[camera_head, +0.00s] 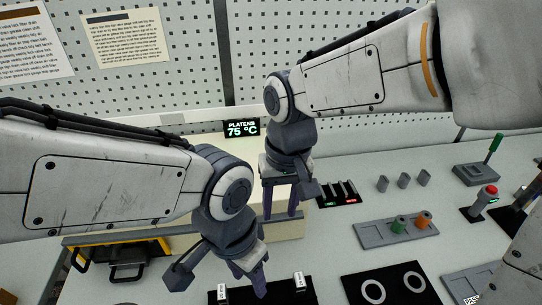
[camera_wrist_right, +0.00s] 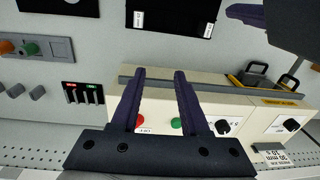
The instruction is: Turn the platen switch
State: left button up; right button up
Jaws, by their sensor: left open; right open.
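A cream control box shows in the right wrist view (camera_wrist_right: 160,105), with a red button, a green button (camera_wrist_right: 176,122) and two black knobs on its face. One knob (camera_wrist_right: 222,127) is just right of my right gripper's fingers; the other knob (camera_wrist_right: 291,125) is farther right. I cannot read which one is the platen switch. A display reading "PLATENS 75 °C" (camera_head: 241,128) stands behind the box. My right gripper (camera_head: 280,203) is open and empty, pointing down over the box; its fingers (camera_wrist_right: 160,75) are apart. My left gripper (camera_head: 249,277) is open and empty, low in front of the box.
A yellow-and-black handled unit (camera_head: 120,258) is at the left. A black lever panel (camera_head: 338,195), a grey tray with green and orange spools (camera_head: 396,232) and a black mat with two rings (camera_head: 390,285) lie to the right. A perforated wall is behind.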

jog(key=w+r+m+p, duration=0.2)
jog(key=w+m, duration=0.6)
jog(key=w, duration=1.1)
jog(key=shift+h, duration=0.3)
notch_tip(320, 180, down, 10)
jog(key=p, duration=0.2)
jog(key=shift+a+p, duration=0.1)
jog(key=shift+p, duration=0.3)
grip_shut()
